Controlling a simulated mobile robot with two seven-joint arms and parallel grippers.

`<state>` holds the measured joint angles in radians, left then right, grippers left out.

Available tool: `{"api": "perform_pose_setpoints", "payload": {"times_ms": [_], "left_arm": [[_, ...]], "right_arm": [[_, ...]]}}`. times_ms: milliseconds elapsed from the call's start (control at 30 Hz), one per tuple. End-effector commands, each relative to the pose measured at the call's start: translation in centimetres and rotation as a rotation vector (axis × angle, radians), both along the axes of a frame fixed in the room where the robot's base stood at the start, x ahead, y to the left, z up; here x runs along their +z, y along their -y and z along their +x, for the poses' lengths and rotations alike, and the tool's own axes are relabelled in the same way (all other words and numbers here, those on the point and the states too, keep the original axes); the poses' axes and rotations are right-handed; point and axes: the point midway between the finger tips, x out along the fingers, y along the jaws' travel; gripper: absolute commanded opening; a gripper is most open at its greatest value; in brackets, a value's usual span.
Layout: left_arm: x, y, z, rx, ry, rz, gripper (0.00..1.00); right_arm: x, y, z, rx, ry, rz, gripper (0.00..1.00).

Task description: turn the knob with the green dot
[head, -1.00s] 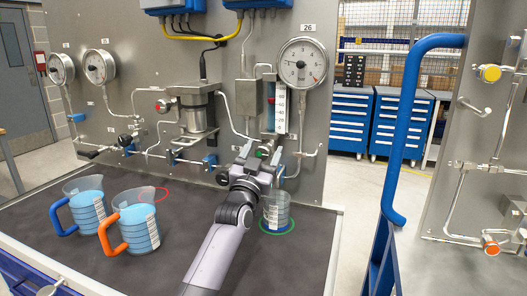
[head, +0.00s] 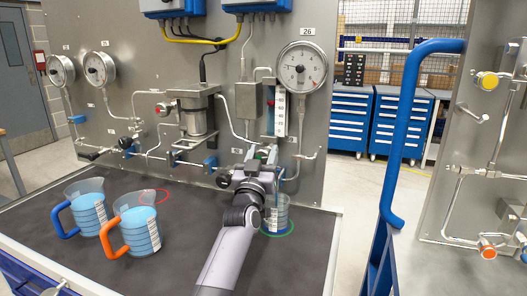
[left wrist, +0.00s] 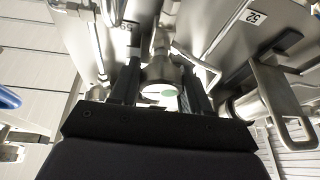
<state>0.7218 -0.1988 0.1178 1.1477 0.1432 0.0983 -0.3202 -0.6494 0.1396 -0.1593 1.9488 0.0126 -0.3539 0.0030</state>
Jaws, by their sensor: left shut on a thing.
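The knob (left wrist: 158,72) is a pale metal cylinder with a green dot (left wrist: 168,93) on its end face, seen in the left wrist view between my dark fingers. My left gripper (left wrist: 160,86) is shut on this knob. In the head view, my left gripper (head: 258,168) is at the lower part of the panel, below the large gauge (head: 301,67), and mostly hides the knob. A bit of green shows just above it. My right gripper is not in view.
A clear beaker (head: 280,212) with some blue liquid stands on a green ring, close right of my gripper. Two jugs of blue liquid, with a blue handle (head: 61,218) and an orange handle (head: 112,240), stand left on the dark bench (head: 160,270). Pipes surround the knob.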

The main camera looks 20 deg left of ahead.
Motion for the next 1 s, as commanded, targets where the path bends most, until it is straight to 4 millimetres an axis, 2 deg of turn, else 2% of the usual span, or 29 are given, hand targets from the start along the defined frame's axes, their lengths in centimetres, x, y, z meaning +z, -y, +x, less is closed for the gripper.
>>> {"api": "perform_pose_setpoints", "payload": {"times_ms": [133, 400, 433, 467, 500, 1000], "left_arm": [[0.08, -0.08, 0.0, 0.001, -0.002, -0.073, 0.16], [-0.01, -0.13, 0.0, 0.002, -0.001, -0.076, 0.16], [-0.01, -0.13, 0.0, 0.001, -0.001, -0.075, 0.53], [-0.01, -0.13, 0.0, 0.001, -0.001, -0.075, 0.63], [-0.01, -0.13, 0.0, 0.001, -0.001, -0.075, 0.68], [-0.27, -0.13, -0.03, 0.001, -0.002, -0.074, 0.68]], "right_arm": [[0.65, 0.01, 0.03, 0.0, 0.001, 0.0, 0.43], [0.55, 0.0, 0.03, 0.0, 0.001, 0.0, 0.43], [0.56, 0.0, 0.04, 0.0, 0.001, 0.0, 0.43], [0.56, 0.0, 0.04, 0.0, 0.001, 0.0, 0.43], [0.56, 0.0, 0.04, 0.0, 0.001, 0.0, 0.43], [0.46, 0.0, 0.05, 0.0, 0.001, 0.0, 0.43]]}}
